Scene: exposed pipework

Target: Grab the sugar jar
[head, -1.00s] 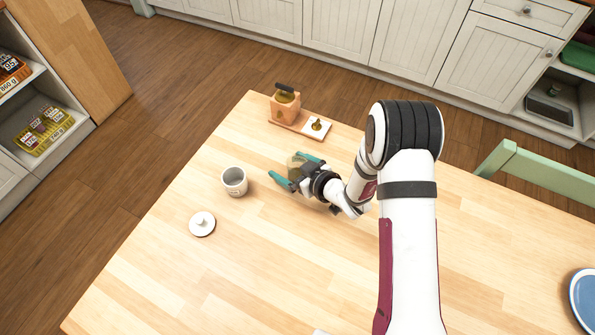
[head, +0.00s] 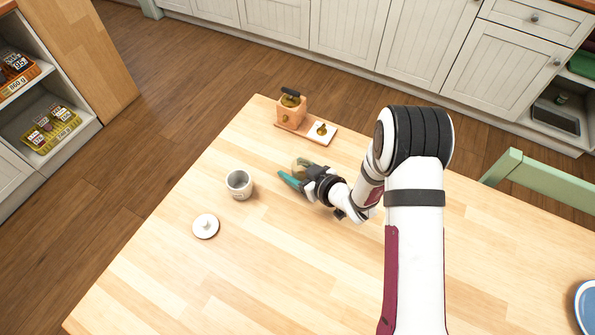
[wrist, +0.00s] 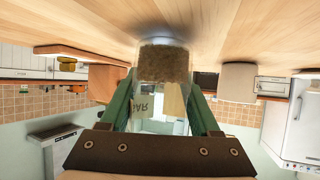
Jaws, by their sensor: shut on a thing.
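The sugar jar (wrist: 163,64) is clear glass with brown contents low inside, and part of its lettering shows between my fingers in the wrist view. The wrist picture is upside down, and the jar appears to stand upright on the table. In the head view the jar (head: 300,168) is small and mostly hidden by my gripper. My gripper (head: 298,173) has its teal fingers on either side of the jar and is shut on it. Both fingers also show in the wrist view (wrist: 160,100).
A pale cup-like pot (head: 239,187) stands open left of the jar, with a round white lid (head: 206,227) nearer the front. A wooden grinder-like object (head: 291,110) stands on a small board (head: 328,141) behind. The table's front middle is clear.

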